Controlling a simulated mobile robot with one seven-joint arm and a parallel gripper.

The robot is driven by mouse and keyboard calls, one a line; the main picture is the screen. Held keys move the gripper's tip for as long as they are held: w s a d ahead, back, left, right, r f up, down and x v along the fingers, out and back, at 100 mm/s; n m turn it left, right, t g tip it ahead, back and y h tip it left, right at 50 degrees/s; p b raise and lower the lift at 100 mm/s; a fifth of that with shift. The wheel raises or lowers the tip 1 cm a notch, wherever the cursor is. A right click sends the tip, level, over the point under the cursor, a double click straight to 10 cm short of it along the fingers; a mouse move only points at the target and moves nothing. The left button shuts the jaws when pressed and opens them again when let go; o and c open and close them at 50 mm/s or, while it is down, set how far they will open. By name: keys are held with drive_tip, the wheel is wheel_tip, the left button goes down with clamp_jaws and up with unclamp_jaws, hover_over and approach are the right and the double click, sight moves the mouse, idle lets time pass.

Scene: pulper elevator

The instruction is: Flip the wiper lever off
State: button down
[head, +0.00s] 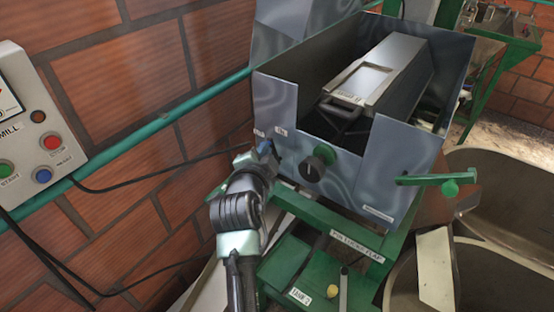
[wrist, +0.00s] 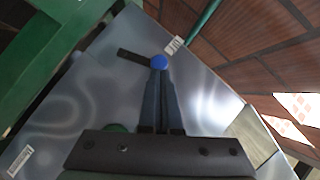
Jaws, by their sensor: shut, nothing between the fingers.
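The wiper lever appears to be the short dark bar (wrist: 134,56) with a round blue knob (wrist: 159,62) at one end, on the grey metal panel. In the head view only a bit of blue (head: 264,148) shows beside my gripper (head: 262,157), which hides most of the lever. My gripper (wrist: 160,75) is shut with nothing between the fingers. In the wrist view its tips are right at the blue knob; I cannot tell whether they touch it. A small white label (wrist: 174,45) is next to the knob; its text is unreadable.
A black dial (head: 316,164) sits on the panel right of my gripper. A green handle (head: 435,180) sticks out further right. A green frame (head: 335,226) with labels is below. A control box (head: 40,130) with buttons and a green pipe (head: 165,121) run along the brick wall.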

drive_tip(key=shift+w+a+f+n+g+h+b, duration=0.25)
drive_tip(key=shift+w+a+n+g+h+b, duration=0.4)
drive_tip(key=shift+n, duration=0.2)
drive_tip(key=shift+w+a+f+n+g+h+b, duration=0.2)
drive_tip(key=shift+w+a+n+g+h+b, duration=0.3)
drive_tip(key=shift+a+n+g, duration=0.3)
